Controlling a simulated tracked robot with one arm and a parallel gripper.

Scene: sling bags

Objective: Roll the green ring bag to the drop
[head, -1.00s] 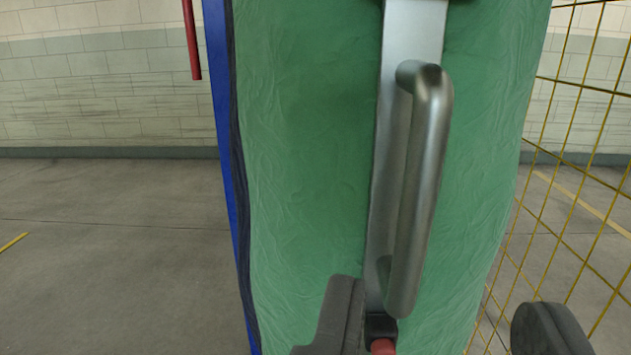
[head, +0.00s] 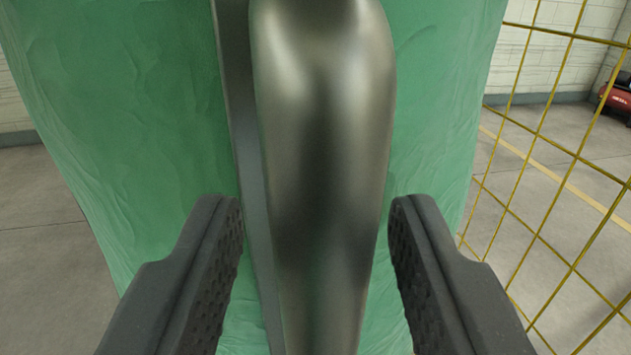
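The green bag (head: 130,110) fills the middle of the head view, its wrinkled side facing me. A grey metal strip (head: 243,130) runs down it and carries a thick steel handle (head: 325,150), which stands upright and very close to the camera. My gripper (head: 317,225) is open, with one dark padded finger on each side of the handle. Gaps show between both fingers and the handle. The handle's lower end, the bag's bottom and any ring are out of view. No drop place can be made out.
A yellow wire mesh fence (head: 560,170) stands close on the right. Beyond it lie a yellow floor line (head: 560,180) and a red object (head: 618,98) by the wall. Bare concrete floor (head: 50,220) shows at the left.

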